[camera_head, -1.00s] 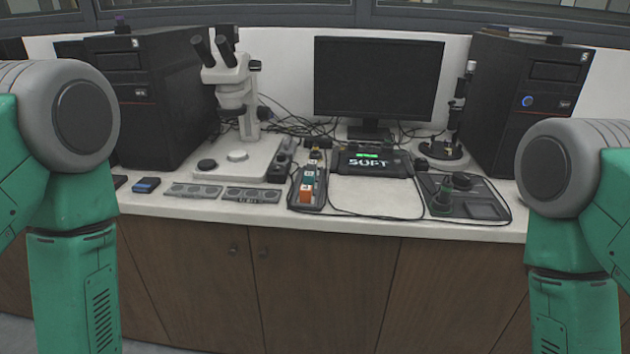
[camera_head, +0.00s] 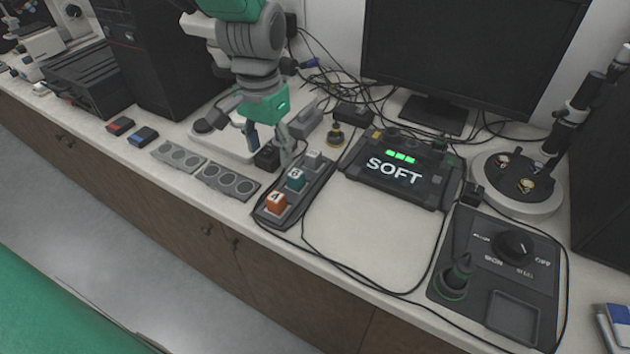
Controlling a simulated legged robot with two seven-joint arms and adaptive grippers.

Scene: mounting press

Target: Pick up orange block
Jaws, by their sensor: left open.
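The orange block (camera_head: 275,203) sits in the near end of a dark tray (camera_head: 262,217) on the bench. A teal block (camera_head: 295,180) and a grey-white block (camera_head: 313,158) stand behind it in the same tray. My left gripper (camera_head: 268,150) hangs from above, just behind and left of the tray. Its fingers point down and are apart, with nothing seen between them. It is apart from the orange block. My right gripper is not in the view.
A press controller with a SOFT display (camera_head: 400,172) stands right of the tray. A dark panel with a knob (camera_head: 500,255) is farther right. Flat grey plates (camera_head: 228,181) lie left of the tray. Cables cross the bench. The white surface before the controller is clear.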

